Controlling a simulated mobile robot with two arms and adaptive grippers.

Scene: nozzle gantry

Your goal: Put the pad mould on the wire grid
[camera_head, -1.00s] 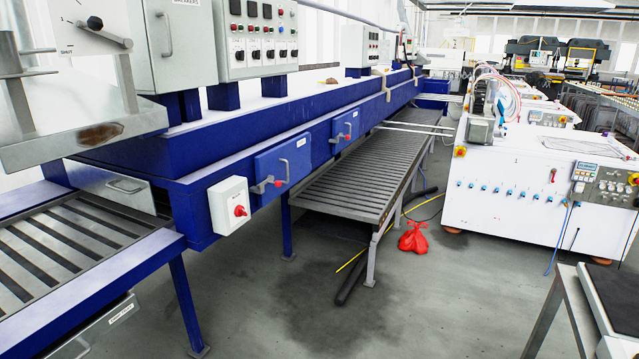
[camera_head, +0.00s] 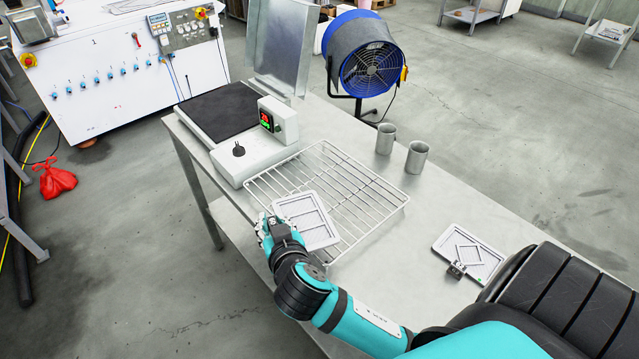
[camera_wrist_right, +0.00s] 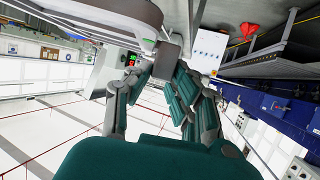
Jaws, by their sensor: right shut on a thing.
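The pad mould (camera_head: 306,220) is a light grey, flat, rectangular plate with raised frame lines. My right gripper (camera_head: 272,228) is shut on its left edge. The mould overlaps the near left part of the wire grid (camera_head: 362,190) in the head view. I cannot tell whether it touches the wires. In the right wrist view my gripper's fingers (camera_wrist_right: 170,75) close on a small tab at the edge of the mould (camera_wrist_right: 90,12). The wire grid lies flat on the metal table (camera_head: 400,275). My left gripper is not in view.
A second grey mould (camera_head: 468,254) with a diamond shape lies at the right of the table. Two metal cups (camera_head: 386,139) (camera_head: 416,158) stand behind the grid. A white device (camera_head: 255,150) with a black plate borders the grid's left. A blue fan (camera_head: 370,68) stands behind.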

